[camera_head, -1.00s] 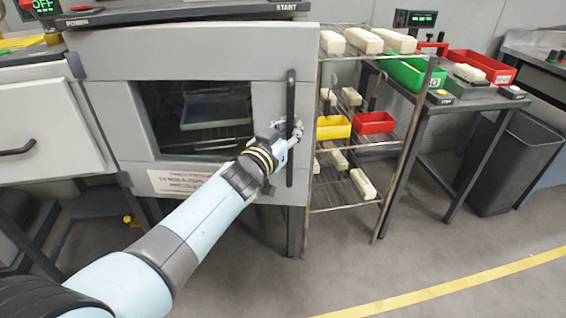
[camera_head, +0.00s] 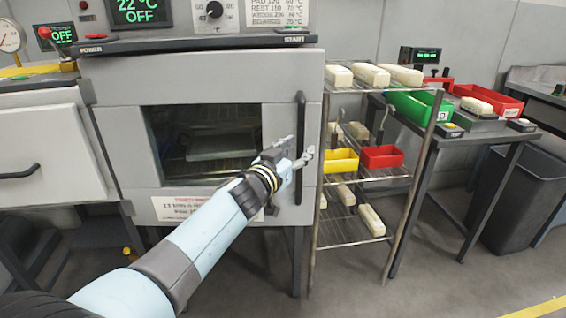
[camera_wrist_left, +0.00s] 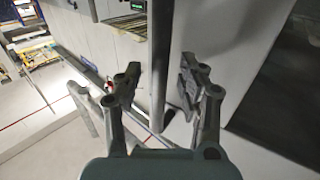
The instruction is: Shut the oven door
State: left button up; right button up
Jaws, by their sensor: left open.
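The oven door (camera_head: 225,92) is a light grey panel with a dark window (camera_head: 205,140) and a black vertical handle (camera_head: 300,112) near its right edge. The door looks flush with the oven front in the head view; I cannot tell if a small gap is left. My left gripper (camera_head: 294,154) is open in front of the door, just left of the handle's middle. In the left wrist view the handle (camera_wrist_left: 160,60) stands upright between the two spread fingers (camera_wrist_left: 160,85), which are apart from it. My right gripper is not in view.
The oven's control panel (camera_head: 200,42) is above the door. A wire rack (camera_head: 365,182) with pale loaves, a yellow bin (camera_head: 341,161) and a red bin (camera_head: 382,156) stands close on the right. Floor on the lower right is clear.

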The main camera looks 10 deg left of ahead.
pick_arm(q)
jog(key=v, duration=1)
